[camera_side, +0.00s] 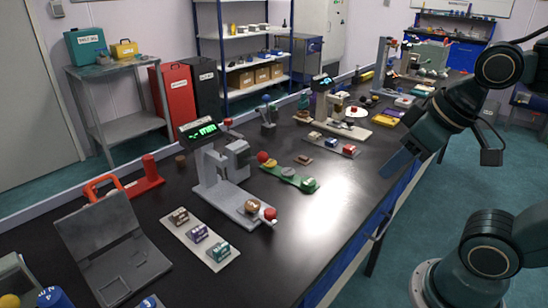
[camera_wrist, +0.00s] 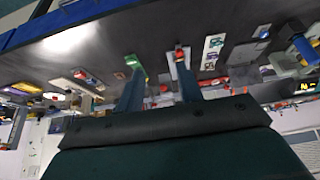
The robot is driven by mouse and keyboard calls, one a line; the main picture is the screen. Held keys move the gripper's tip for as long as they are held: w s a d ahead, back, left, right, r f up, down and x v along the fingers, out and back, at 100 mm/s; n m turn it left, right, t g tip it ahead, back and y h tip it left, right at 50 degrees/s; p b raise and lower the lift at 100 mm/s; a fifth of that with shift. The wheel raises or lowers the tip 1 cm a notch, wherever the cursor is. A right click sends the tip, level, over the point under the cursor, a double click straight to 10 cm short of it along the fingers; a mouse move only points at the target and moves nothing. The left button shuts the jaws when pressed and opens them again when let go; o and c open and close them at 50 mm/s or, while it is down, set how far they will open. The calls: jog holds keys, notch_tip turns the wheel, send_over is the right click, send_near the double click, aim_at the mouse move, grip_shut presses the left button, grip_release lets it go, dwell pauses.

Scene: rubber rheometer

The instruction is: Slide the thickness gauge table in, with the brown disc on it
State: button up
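The grey thickness gauge (camera_side: 210,165) with a green-lit display stands on the black bench in the side view. Its table (camera_side: 232,203) extends toward the bench's front edge. The brown disc (camera_side: 252,205) lies on the table, beside a red knob (camera_side: 270,213) at its outer end. In the wrist view the red knob (camera_wrist: 180,53) shows near the right fingertip; I cannot make out the disc there.
A green strip (camera_side: 290,176) with a red ball lies right of the gauge. A pale tray (camera_side: 212,252) with several small blocks lies in front-left. A dark laptop-like case (camera_side: 115,250) stands farther left. Bare bench (camera_side: 325,215) lies between the gauge and the front edge.

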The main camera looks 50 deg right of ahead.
jog(key=o, duration=0.3)
jog(key=m+g, duration=0.6)
jog(key=m, duration=0.3)
send_over(270, 211)
notch_tip(270, 211, down, 8)
jog(key=shift+f, duration=0.1)
notch_tip(270, 211, down, 14)
jog(key=shift+r, duration=0.2)
grip_shut()
